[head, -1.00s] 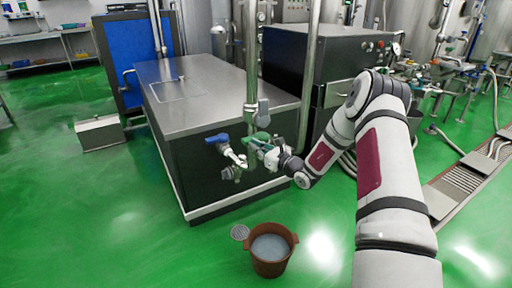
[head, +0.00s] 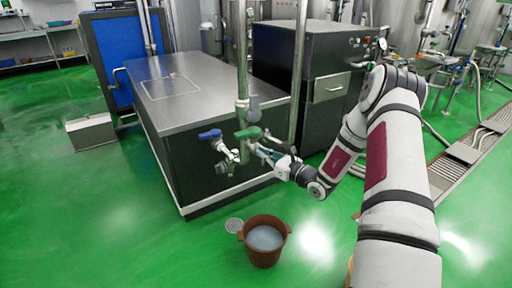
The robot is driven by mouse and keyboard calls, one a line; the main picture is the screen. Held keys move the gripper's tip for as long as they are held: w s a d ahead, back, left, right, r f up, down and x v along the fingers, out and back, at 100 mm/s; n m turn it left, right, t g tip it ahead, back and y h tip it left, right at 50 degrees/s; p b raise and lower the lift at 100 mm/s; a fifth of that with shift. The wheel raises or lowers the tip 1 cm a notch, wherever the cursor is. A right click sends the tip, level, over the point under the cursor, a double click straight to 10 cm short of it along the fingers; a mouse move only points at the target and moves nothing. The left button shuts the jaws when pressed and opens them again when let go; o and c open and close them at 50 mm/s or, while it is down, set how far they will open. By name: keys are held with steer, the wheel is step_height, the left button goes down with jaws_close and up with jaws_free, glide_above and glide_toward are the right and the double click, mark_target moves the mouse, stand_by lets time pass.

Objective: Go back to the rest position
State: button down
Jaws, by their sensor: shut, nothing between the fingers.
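My gripper (head: 261,148) is in the middle of the head view, at the end of my arm, which reaches in from the lower right. It is shut and empty. It is close to the right of the green-handled valve (head: 248,132) on the upright steel pipe (head: 242,70). I cannot tell whether its tips touch the valve. A blue-handled valve (head: 210,134) sits just left of the pipe.
A steel-topped dark tank (head: 190,85) stands behind the valves. A dark cabinet (head: 325,90) is behind my arm. Floor at left is open.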

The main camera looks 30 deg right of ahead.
steer(key=shift+s+d, duration=0.1)
steer(key=shift+s, duration=1.45)
steer(key=s+a+r+n+g+y, duration=0.3)
steer(key=a+r+n+g+y, duration=0.1)
steer(key=a+r+n, duration=0.4)
steer(key=s+a+r+n+g+y, duration=0.45)
steer(key=a+r, duration=0.25)
steer(key=a, duration=0.4)
steer(key=s+a+r+n+g+h, duration=0.1)
steer(key=s+a+r+n+g, duration=0.3)
steer(key=s, duration=0.3)
steer(key=s+a+r+n+g+h, duration=0.2)
steer(key=s+a+n+g, duration=0.3)
steer(key=s, duration=0.3)
steer(key=s+d+n+t+h, duration=0.1)
steer(key=s+d+n+h, duration=0.35)
steer(key=s, duration=0.65)
steer(key=s+d+n+h, duration=0.4)
steer(key=s+n+h, duration=0.2)
steer(key=s, duration=0.4)
step_height(320, 180, up, 19)
steer(key=t+p, duration=0.3)
steer(key=p, duration=1.3)
steer(key=shift+s+d+f+h+p, duration=0.2)
steer(key=shift+s+d+h+p, duration=0.05)
steer(key=shift+h+p, duration=0.1)
